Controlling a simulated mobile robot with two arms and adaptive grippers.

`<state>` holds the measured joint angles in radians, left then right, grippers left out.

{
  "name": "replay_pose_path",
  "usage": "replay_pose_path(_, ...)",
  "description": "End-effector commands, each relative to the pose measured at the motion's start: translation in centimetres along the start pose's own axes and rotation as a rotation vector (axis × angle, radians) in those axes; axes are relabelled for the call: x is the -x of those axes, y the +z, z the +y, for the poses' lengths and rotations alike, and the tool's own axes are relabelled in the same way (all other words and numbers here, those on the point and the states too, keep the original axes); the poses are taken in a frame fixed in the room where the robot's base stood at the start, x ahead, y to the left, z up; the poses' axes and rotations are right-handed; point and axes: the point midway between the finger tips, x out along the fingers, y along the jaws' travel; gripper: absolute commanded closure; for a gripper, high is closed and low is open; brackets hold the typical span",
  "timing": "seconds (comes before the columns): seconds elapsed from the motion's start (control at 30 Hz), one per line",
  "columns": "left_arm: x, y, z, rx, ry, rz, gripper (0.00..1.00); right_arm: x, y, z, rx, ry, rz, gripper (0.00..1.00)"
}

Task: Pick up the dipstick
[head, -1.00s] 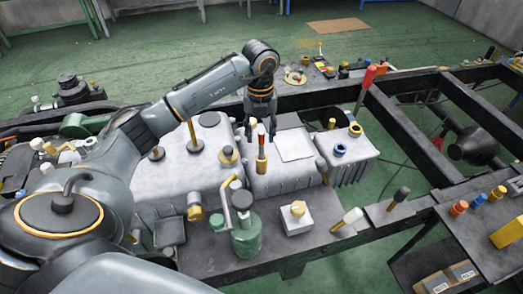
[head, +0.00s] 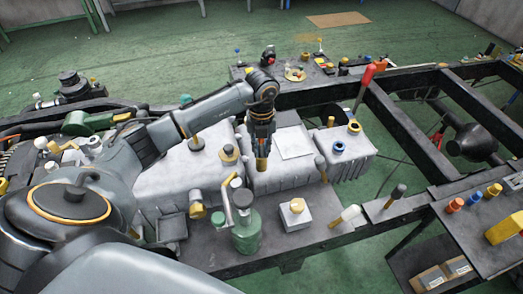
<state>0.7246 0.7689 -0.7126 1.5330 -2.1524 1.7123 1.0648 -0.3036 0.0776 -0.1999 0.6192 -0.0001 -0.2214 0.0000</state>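My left gripper (head: 262,148) points straight down over the grey engine block, at the head of a short upright stick with a brass-coloured lower part (head: 262,165). This stick appears to be the dipstick. Its upper part is hidden by the gripper, and its brass part shows just below the fingertips. The fingers are down around or right beside the stick's head. I cannot tell whether they are pressed on it. The stick still stands upright at the grey block (head: 283,178). My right gripper is not in view.
A green canister (head: 246,235) with a bent pipe stands in front of the stick. A white box with a yellow knob (head: 296,213) is to its right. A white pad (head: 294,142) and a blue-ringed cap (head: 338,147) lie right. A red-handled tool (head: 365,85) stands behind right.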

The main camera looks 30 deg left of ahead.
Motion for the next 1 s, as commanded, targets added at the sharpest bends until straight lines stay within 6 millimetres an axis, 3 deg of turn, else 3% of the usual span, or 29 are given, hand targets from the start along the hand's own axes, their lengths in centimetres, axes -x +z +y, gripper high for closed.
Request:
replay_pose_path(0.47, 0.8, 0.1, 0.0, 0.001, -0.003, -0.004, 1.00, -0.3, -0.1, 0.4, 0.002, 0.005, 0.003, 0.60)
replay_pose_path(0.8, 7.3, 0.2, -0.1, 0.001, -0.004, -0.005, 1.00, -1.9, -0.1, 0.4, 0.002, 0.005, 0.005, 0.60)
replay_pose_path(1.0, 10.0, 0.1, 0.0, 0.002, -0.002, -0.003, 1.00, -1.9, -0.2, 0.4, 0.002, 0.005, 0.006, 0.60)
